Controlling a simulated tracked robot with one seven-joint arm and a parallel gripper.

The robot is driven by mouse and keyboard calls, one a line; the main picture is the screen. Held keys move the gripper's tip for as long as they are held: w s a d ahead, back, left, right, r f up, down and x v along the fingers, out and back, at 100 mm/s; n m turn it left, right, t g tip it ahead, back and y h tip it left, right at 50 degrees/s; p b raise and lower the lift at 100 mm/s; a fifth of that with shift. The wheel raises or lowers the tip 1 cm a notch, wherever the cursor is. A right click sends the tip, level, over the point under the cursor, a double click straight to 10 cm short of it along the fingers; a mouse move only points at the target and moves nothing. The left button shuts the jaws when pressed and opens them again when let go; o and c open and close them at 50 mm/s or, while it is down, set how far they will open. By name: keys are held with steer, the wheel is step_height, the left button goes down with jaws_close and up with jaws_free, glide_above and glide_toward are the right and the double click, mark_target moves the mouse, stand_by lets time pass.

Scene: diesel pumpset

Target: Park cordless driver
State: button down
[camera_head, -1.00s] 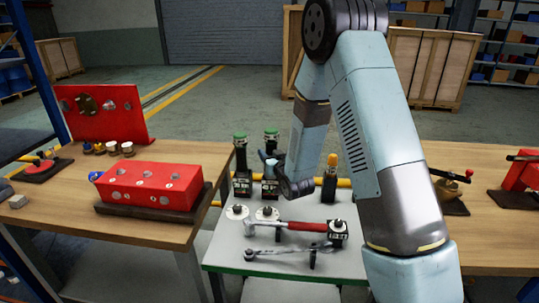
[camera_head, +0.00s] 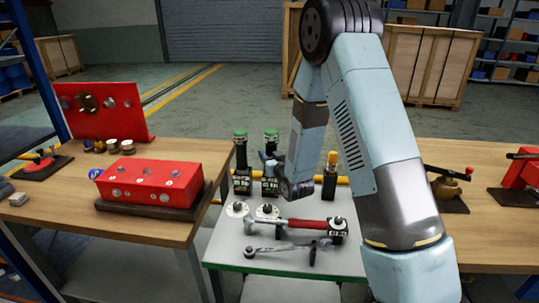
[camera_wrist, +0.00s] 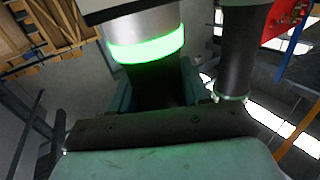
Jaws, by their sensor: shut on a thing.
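Two dark upright tools with green tops stand at the back of the grey cart (camera_head: 225,248). The right one, which I take as the cordless driver (camera_head: 271,137), is gripped by my gripper (camera_head: 267,161). In the wrist view the held tool shows a glowing green ring (camera_wrist: 146,44) on a grey cylinder between my fingers (camera_wrist: 190,82). The left green-topped tool (camera_head: 241,152) stands close beside it, upright. Black blocks with white labels are at the base of both. Whether the held tool is fully seated I cannot tell.
A yellow-handled tool (camera_head: 331,160) stands in a black holder to the right. Two round white-based pieces (camera_head: 237,209), a red-handled hammer (camera_head: 300,224) and a wrench (camera_head: 280,248) lie in front. A red block (camera_head: 150,181) sits on the left bench.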

steer(key=shift+f, duration=0.25)
steer(key=shift+c, duration=2.3)
jaws_free()
steer(key=shift+f, duration=0.1)
steer(key=v, duration=0.7)
steer(key=shift+s, duration=0.25)
steer(key=shift+d, duration=0.1)
